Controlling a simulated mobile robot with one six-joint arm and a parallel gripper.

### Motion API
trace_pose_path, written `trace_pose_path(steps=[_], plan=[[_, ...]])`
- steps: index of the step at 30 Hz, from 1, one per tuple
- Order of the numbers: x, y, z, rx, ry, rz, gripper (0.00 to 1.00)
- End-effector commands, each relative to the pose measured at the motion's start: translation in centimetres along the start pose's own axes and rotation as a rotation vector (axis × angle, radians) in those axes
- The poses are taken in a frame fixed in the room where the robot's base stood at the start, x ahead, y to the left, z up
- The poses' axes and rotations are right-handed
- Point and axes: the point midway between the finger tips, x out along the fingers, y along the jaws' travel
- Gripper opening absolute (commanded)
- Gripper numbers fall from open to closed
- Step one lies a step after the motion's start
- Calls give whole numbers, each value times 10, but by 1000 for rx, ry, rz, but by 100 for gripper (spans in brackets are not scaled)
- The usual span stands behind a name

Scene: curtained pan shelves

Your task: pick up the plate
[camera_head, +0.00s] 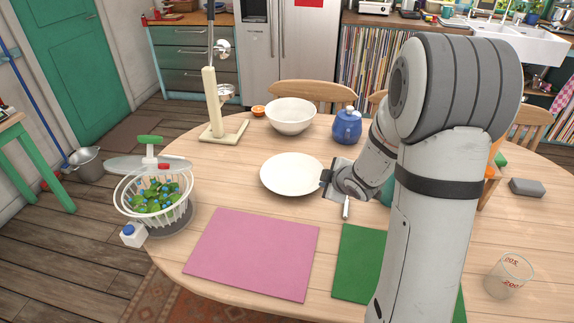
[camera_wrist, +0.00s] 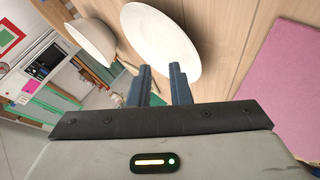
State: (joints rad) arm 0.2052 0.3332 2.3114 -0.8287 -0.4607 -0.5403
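The white round plate (camera_head: 291,174) lies flat on the wooden table, left of my arm. My gripper (camera_head: 327,181) is at the plate's right rim in the head view. In the wrist view the plate (camera_wrist: 162,38) is just beyond the fingertips. My gripper (camera_wrist: 160,70) has its two dark fingers apart, with a gap between them. The right finger overlaps the plate in the picture, and the left one is beside its edge. Whether a finger touches the rim cannot be told.
A white bowl (camera_head: 290,116) and a blue teapot (camera_head: 347,127) stand behind the plate. A pink mat (camera_head: 252,254) and a green mat (camera_head: 357,265) lie in front. A measuring cup (camera_head: 509,276) is front right.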

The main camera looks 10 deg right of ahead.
Motion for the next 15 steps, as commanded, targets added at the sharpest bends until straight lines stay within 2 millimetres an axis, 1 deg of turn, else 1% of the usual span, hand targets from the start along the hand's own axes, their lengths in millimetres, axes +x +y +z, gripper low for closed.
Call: trace_pose_path(steps=[1, 3, 6, 10, 15], plan=[[19, -12, 2, -55, 69, -13, 18], [36, -25, -2, -128, 170, -18, 18], [50, -42, -8, -201, 295, -19, 18], [58, -57, -13, -250, 399, -16, 18], [68, -63, -20, -269, 445, -12, 18]])
